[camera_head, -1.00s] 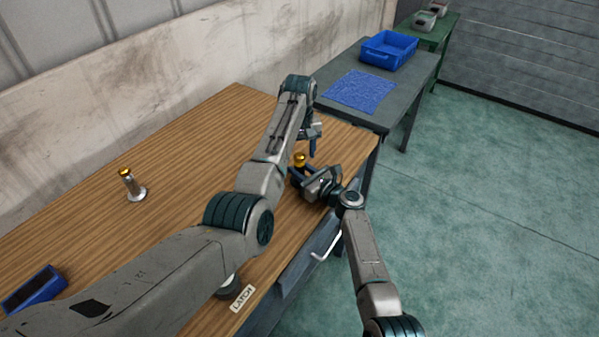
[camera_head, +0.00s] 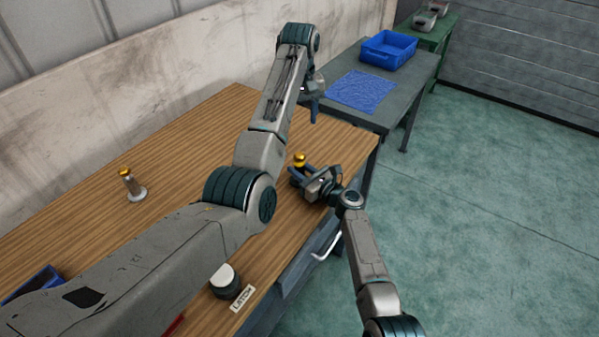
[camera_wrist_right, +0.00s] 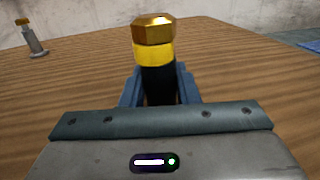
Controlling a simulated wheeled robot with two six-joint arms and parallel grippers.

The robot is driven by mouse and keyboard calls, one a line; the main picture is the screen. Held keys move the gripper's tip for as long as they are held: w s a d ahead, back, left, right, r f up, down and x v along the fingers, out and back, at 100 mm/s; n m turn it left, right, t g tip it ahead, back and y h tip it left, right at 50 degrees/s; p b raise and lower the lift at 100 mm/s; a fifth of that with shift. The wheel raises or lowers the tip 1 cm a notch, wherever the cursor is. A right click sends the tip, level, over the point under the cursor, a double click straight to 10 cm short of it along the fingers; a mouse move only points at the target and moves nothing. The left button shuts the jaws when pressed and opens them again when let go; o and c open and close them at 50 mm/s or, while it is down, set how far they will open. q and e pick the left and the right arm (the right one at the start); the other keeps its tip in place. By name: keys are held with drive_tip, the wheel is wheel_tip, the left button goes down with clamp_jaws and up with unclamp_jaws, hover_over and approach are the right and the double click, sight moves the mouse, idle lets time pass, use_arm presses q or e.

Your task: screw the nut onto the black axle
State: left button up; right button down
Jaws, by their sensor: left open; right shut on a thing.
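The black axle (camera_wrist_right: 158,88) stands upright in the right wrist view, with a yellow band near its top. A gold hexagonal nut (camera_wrist_right: 153,29) sits on its upper end; how far it is threaded cannot be seen. In the head view the nut (camera_head: 299,158) shows as a small gold top near the table's right end. My right gripper (camera_head: 300,176) is shut on the axle below the band, its blue fingers on either side. My left gripper (camera_head: 313,106) is open and empty, raised above and beyond the nut, apart from it.
A silver post with a gold top (camera_head: 129,184) stands on the wooden table (camera_head: 190,150) at left. A white-topped dark knob (camera_head: 225,280) sits by the LATCH label at the front edge. A blue bin (camera_head: 36,283) is partly hidden. A grey table holds a blue mat (camera_head: 360,91) and tray (camera_head: 388,50).

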drive_tip(key=c, duration=1)
unclamp_jaws()
drive_tip(key=shift+c, duration=0.2)
drive_tip(key=b+v, duration=0.1)
drive_tip(key=v, duration=0.8)
drive_tip(key=shift+s+d, duration=0.6)
drive_tip(key=shift+d, duration=0.1)
